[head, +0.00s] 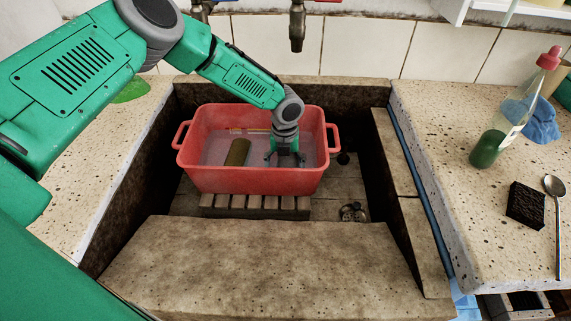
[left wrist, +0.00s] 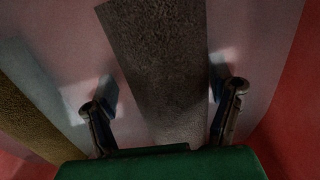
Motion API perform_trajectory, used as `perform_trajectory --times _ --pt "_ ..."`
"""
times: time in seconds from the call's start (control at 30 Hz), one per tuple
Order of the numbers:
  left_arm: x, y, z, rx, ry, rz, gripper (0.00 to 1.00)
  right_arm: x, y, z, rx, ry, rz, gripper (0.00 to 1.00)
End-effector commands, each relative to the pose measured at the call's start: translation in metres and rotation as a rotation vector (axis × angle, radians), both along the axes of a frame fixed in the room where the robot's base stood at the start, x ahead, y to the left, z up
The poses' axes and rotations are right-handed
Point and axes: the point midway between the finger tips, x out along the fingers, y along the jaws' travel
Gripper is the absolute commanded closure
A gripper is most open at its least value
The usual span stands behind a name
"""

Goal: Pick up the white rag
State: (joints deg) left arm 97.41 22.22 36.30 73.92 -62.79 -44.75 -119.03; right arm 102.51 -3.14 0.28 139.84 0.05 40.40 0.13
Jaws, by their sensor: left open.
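A red tub (head: 250,182) stands in the stone trough. My left gripper (head: 285,162) is inside the tub, pointing down at its right half, fingers apart. In the left wrist view, the open fingers (left wrist: 164,105) stand on either side of a dark, rough-textured strip (left wrist: 155,50); I cannot tell what it is. The tub bottom around it looks pale pink. I cannot clearly make out a white rag in either view; the gripper hides part of the tub bottom. An olive-brown roll-like thing (head: 237,152) lies left of the gripper. My right gripper is not in view.
The tub rests on a slatted wooden rack (head: 255,207). Two taps (head: 297,25) hang above the back wall. The right counter holds a green bottle (head: 490,143), a blue cloth (head: 543,124), a dark sponge (head: 526,204) and a spoon (head: 557,220). A thin stick (head: 250,131) lies at the tub's back.

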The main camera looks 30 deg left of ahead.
Motion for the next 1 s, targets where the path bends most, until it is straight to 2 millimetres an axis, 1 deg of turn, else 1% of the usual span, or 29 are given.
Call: perform_trajectory --times 0.1,0.17,0.2,0.27,0.3,0.67,0.77,0.87,1.0 --pt "0.000 -0.003 0.002 0.004 -0.001 -0.001 0.24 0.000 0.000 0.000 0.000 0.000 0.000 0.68" --pt "0.000 -0.003 0.002 0.004 0.000 -0.001 0.45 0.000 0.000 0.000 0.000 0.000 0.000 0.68" --pt "0.000 -0.004 0.002 0.004 0.000 -0.001 0.59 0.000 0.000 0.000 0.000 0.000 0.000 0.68" --pt "0.000 -0.004 0.002 0.004 0.000 -0.001 0.80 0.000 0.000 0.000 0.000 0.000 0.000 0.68" --pt "0.000 -0.003 0.002 0.004 0.000 -0.001 0.86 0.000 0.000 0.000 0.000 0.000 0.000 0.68" --pt "0.000 0.000 0.002 -0.001 0.000 -0.001 0.86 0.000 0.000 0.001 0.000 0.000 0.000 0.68" --pt "0.001 -0.001 0.006 -0.001 0.000 -0.001 0.86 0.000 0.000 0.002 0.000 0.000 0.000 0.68" --pt "0.000 -0.002 0.016 0.002 -0.001 -0.002 0.86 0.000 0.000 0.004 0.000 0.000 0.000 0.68" --pt "-0.010 0.017 0.015 0.003 0.003 0.000 0.86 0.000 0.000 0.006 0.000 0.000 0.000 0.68"
